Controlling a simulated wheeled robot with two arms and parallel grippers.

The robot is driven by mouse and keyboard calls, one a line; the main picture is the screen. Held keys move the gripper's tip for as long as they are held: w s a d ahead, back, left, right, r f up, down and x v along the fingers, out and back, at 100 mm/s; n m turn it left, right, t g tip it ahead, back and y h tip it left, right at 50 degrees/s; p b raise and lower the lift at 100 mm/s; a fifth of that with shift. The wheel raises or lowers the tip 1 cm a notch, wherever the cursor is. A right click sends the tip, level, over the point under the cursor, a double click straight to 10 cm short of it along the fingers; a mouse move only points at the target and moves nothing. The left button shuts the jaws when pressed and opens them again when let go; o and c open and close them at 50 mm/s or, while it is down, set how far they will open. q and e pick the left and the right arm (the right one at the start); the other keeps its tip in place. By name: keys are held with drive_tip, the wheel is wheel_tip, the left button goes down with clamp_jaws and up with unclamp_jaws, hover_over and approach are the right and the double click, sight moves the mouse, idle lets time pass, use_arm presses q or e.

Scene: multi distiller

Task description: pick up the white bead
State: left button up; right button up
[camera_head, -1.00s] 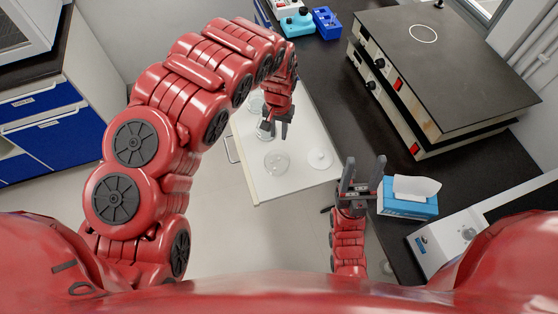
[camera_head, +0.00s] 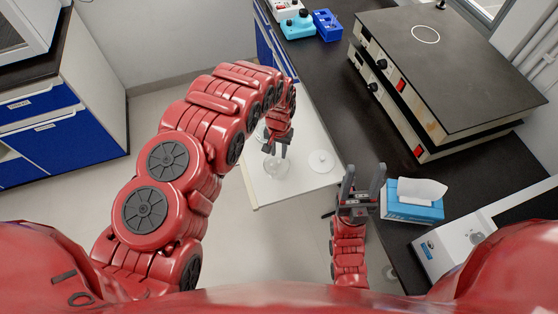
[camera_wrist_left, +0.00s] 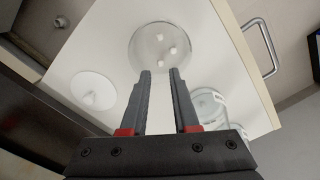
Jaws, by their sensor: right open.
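Three small white beads (camera_wrist_left: 160,37) lie apart in a round clear glass dish (camera_wrist_left: 141,45) in the left wrist view. The dish also shows in the head view (camera_head: 279,168) on the open white drawer, where I cannot make out the beads. My right gripper (camera_head: 364,172) is open and empty beside the dark bench.
A white round lid with a knob (camera_head: 321,162) lies on the drawer surface (camera_head: 270,194) beside the dish. Other glassware (camera_wrist_left: 210,106) stands close to the left gripper. A blue tissue box (camera_head: 413,208) is just right of my right gripper.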

sight(279, 161)
use_arm(q)
drive_tip(key=shift+f+p, duration=0.55)
drive_tip(key=shift+p, duration=0.05)
drive_tip(key=shift+w+f+p, duration=0.15)
drive_tip(key=shift+f+p, duration=0.3)
drive_tip(key=shift+f, duration=0.3)
drive_tip(key=shift+d+f+p, duration=0.1)
drive_tip(key=shift+f+p, duration=0.2)
drive_tip(key=shift+f, duration=1)
clamp_jaws()
